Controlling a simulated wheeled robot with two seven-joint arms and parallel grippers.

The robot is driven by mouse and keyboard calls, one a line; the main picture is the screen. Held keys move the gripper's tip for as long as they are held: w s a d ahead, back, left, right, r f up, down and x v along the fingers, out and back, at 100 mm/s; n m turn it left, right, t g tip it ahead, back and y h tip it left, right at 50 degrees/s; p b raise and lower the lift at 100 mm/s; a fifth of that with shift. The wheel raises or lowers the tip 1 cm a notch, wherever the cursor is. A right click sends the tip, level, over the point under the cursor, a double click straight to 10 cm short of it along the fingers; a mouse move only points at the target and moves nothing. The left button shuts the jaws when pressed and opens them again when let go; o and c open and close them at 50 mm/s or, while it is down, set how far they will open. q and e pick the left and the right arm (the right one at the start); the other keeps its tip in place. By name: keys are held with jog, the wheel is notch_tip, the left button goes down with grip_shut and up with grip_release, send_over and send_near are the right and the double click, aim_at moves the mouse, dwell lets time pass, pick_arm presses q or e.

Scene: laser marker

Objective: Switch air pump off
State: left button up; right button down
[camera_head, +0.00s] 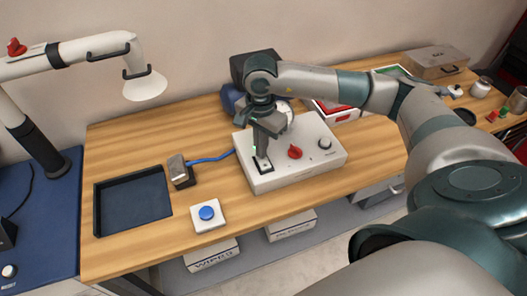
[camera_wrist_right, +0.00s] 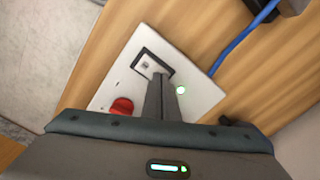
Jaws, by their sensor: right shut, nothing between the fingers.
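The white control box (camera_head: 315,160) stands on the wooden table, and it also shows in the right wrist view (camera_wrist_right: 208,92). It carries a black-framed rocker switch (camera_wrist_right: 145,64), a red knob (camera_head: 295,152) and a dark knob (camera_head: 325,143). A small green-lit spot (camera_wrist_right: 181,90) shows beside my fingers in the wrist view. My right gripper (camera_head: 262,155) is shut and empty, pointing down with its fingertips at the rocker switch. Whether they touch it I cannot tell. The fingers hide part of the switch. My left gripper is not in view.
A black tray (camera_head: 133,203), a block with a blue cable (camera_head: 178,172) and a blue button on a white base (camera_head: 208,214) lie left of the box. A white lamp-like arm (camera_head: 100,46) stands at far left.

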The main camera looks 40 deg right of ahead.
jog(key=shift+f, duration=0.2)
jog(key=shift+r, duration=0.2)
notch_tip(320, 180, up, 7)
jog(key=p, duration=0.2)
jog(key=shift+f, duration=0.15)
dwell(0.6)
jog(key=shift+s, duration=0.1)
dwell(0.5)
